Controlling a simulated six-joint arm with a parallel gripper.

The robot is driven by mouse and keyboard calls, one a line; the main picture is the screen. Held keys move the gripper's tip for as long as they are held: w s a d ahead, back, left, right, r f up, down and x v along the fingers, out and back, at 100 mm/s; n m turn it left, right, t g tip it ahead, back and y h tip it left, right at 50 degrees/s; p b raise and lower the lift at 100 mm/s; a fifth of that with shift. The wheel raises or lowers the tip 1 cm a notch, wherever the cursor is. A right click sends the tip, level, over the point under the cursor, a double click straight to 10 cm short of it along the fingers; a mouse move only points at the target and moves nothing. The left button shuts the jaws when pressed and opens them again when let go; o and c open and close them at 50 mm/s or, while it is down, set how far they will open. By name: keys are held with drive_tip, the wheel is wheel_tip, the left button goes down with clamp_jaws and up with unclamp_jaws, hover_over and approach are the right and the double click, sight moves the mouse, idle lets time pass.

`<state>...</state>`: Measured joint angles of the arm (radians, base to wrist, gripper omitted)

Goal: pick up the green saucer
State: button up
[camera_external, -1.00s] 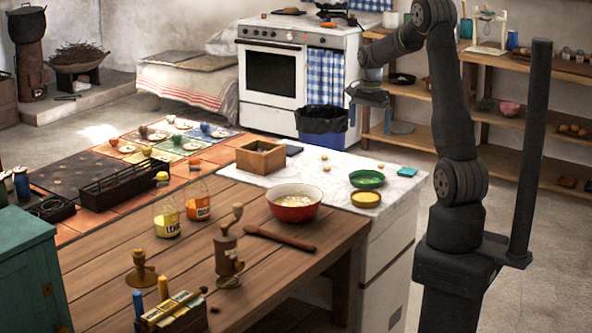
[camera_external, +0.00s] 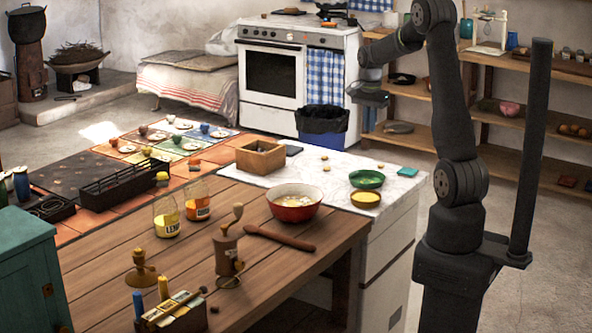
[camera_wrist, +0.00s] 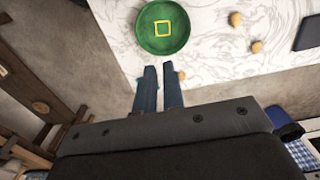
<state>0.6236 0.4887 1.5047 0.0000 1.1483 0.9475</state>
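The green saucer (camera_external: 366,179) lies on the white marble counter, just behind a small yellow-filled bowl (camera_external: 366,199). In the wrist view the green saucer (camera_wrist: 164,27) is at the top centre, with a yellow square outline in its middle. My gripper (camera_external: 370,112) is raised in the air beyond the counter, apart from the saucer. In the wrist view my gripper (camera_wrist: 159,66) shows two blue-grey fingers with a narrow gap and nothing seen between them. They point toward the saucer. Small teal edges show beside the fingers; I cannot tell what they are.
A red bowl (camera_external: 294,203), a wooden box (camera_external: 260,157) and small round tan pieces (camera_wrist: 235,19) are near the saucer. A dark flat item (camera_wrist: 307,32) lies at right in the wrist view. The marble around the saucer is mostly clear.

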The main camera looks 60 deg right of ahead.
drive_tip(key=n+h, duration=0.5)
approach(347, 183)
drive_tip(key=shift+w+d+f+g, duration=0.1)
drive_tip(key=shift+d+f+g, duration=0.15)
drive_tip(key=shift+d, duration=0.2)
drive_tip(key=shift+d+f+g, duration=0.15)
drive_tip(key=shift+d+f, duration=0.2)
drive_tip(key=shift+d, duration=0.05)
drive_tip(key=shift+d+x, duration=0.2)
drive_tip(key=shift+x, duration=1.1)
drive_tip(key=shift+d+x, duration=0.15)
drive_tip(key=shift+x, duration=1.15)
drive_tip(key=shift+r, duration=0.2)
clamp_jaws()
drive_tip(key=shift+w, duration=0.1)
drive_tip(key=shift+r, duration=0.1)
